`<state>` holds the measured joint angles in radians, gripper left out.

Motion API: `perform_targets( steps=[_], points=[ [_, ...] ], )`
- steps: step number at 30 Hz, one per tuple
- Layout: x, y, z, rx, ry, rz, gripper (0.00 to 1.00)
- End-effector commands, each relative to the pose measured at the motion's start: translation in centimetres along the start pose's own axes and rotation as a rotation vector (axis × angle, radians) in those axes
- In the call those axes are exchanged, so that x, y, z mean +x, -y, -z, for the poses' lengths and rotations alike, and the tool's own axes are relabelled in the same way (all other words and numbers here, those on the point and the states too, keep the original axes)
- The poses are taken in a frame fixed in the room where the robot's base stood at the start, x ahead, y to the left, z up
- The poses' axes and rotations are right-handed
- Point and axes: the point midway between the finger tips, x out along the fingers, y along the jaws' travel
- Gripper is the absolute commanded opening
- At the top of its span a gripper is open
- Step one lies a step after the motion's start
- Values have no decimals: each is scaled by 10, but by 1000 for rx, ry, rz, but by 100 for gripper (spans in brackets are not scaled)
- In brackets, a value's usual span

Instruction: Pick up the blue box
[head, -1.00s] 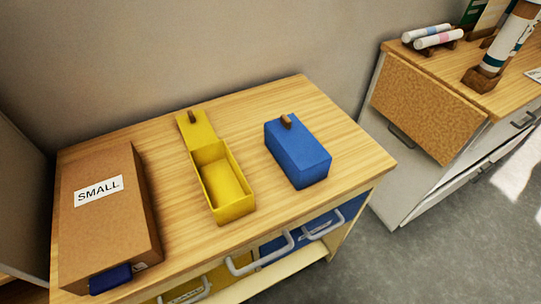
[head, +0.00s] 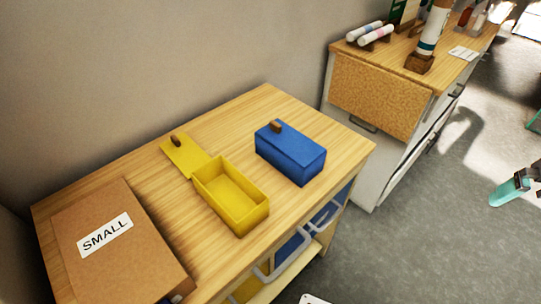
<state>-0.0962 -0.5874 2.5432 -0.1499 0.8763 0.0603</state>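The blue box (head: 290,154) sits shut on the wooden tabletop (head: 265,105), near its right end. A small brown knob stands on its lid at the back left. In the head view the box is unobstructed and nothing touches it. An open yellow box (head: 231,194) is just to its left, with a clear gap between them.
A brown carton marked SMALL (head: 118,243) stands at the table's left end. Blue and yellow drawers with grey handles are below the front edge. A second cabinet (head: 380,105) at the upper right holds white rolls and a bottle. Grey floor (head: 420,230) is open to the right.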

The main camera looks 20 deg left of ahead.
Motion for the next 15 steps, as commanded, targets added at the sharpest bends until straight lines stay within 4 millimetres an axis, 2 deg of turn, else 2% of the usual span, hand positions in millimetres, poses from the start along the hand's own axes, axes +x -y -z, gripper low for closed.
perform_targets(
  steps=[1, 3, 5, 6, 8, 9, 11, 12, 15],
  points=[
    [17, 11, 26, -62, -57, -9, 100],
    [38, 33, 66, -157, -174, -5, 100],
    [55, 61, 96, -244, -275, 22, 100],
    [64, 84, 114, -303, -341, 52, 100],
    [78, 124, 134, -394, -436, 118, 100],
    [86, 153, 142, -454, -492, 172, 100],
    [95, 199, 147, -532, -566, 272, 100],
    [100, 228, 147, -583, -607, 342, 100],
    [106, 291, 134, -681, -682, 515, 100]
  ],
)
